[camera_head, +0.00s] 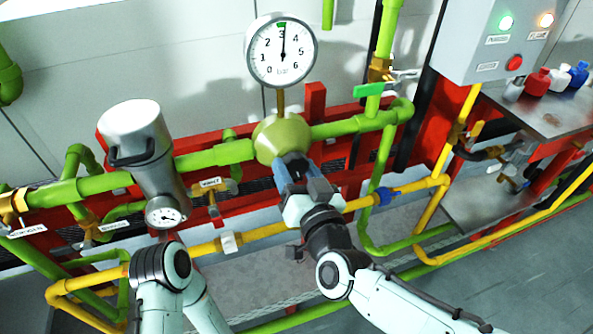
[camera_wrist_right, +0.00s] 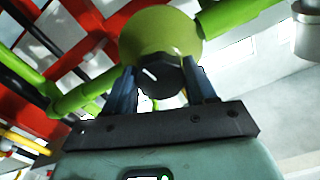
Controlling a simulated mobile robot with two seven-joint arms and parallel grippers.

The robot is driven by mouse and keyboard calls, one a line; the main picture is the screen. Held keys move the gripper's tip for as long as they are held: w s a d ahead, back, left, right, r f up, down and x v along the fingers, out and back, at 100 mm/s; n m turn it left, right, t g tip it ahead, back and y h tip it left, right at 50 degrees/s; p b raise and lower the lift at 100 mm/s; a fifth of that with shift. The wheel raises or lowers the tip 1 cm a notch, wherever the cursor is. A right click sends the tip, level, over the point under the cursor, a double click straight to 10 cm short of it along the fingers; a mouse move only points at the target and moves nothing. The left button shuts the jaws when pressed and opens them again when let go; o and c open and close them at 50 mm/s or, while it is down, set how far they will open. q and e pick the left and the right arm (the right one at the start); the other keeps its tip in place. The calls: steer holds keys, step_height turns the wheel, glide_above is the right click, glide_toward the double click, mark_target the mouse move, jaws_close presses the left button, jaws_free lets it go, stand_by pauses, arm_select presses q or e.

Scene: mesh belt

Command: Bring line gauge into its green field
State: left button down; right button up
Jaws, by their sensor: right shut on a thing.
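The line gauge (camera_head: 282,50) is a large round white dial marked in bar, at the top of the head view. Its black needle points almost straight up, at about 3, where a small green field lies at the rim. Under it, a rounded green valve body (camera_head: 268,135) sits in the green pipe; it also shows in the right wrist view (camera_wrist_right: 160,32). My right gripper (camera_head: 291,166) is shut on the dark knob (camera_wrist_right: 160,78) at the valve's front, one finger on each side. My left arm is at lower left, with its gripper not visible.
A silver canister (camera_head: 137,135) with a small dial (camera_head: 166,212) stands left of the valve. Green and yellow pipes with small valves surround my right gripper. A grey control box (camera_head: 490,40) with lamps and a red button is at upper right, by a metal shelf.

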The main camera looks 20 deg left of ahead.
steer(key=o, duration=1)
steer(key=shift+o, duration=0.2)
steer(key=shift+s, duration=0.1)
arm_select(q)
steer(key=shift+s+d+r+g+p, duration=0.15)
steer(key=shift+s+d+r+p, duration=0.15)
steer(key=shift+s, duration=0.2)
steer(key=shift+s+d+r+g+p, duration=0.15)
steer(key=shift+s+r+p, duration=0.1)
steer(key=shift+s+r, duration=0.15)
arm_select(e)
steer(key=v, duration=1.3)
arm_select(q)
steer(key=shift+s+f, duration=0.1)
arm_select(e)
steer(key=shift+s+d, duration=0.1)
steer(key=shift+d, duration=0.05)
